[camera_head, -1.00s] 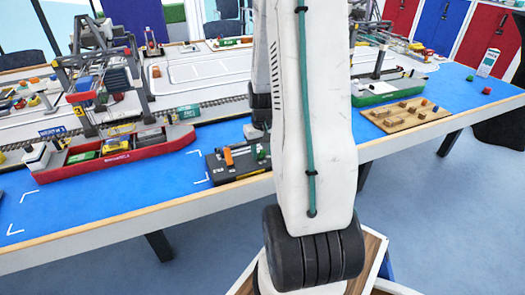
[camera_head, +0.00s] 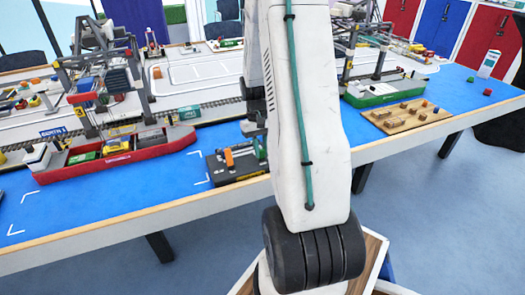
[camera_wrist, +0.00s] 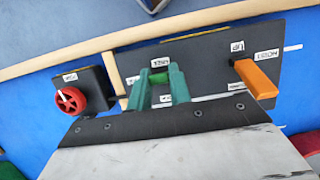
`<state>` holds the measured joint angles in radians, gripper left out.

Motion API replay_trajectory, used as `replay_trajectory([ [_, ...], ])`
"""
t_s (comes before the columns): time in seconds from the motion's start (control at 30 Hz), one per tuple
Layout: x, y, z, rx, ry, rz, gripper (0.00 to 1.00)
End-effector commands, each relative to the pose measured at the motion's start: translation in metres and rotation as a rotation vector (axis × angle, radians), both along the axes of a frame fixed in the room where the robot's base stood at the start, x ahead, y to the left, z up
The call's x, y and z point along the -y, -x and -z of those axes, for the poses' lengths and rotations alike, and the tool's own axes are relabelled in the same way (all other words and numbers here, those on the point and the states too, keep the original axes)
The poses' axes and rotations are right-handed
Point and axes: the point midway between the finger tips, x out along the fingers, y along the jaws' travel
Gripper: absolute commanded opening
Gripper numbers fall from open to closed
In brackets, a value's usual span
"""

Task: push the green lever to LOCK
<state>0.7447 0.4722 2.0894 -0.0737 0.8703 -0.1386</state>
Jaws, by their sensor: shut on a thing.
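The green lever (camera_wrist: 158,77) stands on a dark control panel (camera_wrist: 208,48) in the wrist view. Its top shows between the two teal fingers of my gripper (camera_wrist: 161,84), which are shut on it. A small white label lies just beyond the lever, but I cannot read it surely. The fingers hide the lever's lower part and slot. In the head view the panel (camera_head: 216,171) sits near the table's front edge. My gripper (camera_head: 260,147) is down at its right end, partly behind my arm.
An orange lever (camera_wrist: 256,79) stands on the same panel, right of my gripper in the wrist view. A red knob (camera_wrist: 71,100) on a black box is at the left. A red ship (camera_head: 125,158) lies left of the panel; a wooden peg board (camera_head: 406,116) is farther right.

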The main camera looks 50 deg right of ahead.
Motion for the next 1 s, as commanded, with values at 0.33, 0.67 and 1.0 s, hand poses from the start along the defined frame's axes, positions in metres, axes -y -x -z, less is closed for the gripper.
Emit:
replay_trajectory([
  [0.33, 0.009, -0.015, 0.003, -0.277, -0.169, -0.001, 0.0],
  [0.67, 0.015, -0.024, 0.006, -0.482, -0.295, 0.0, 0.0],
  [1.0, 0.017, -0.028, 0.009, -0.581, -0.355, 0.0, 0.0],
])
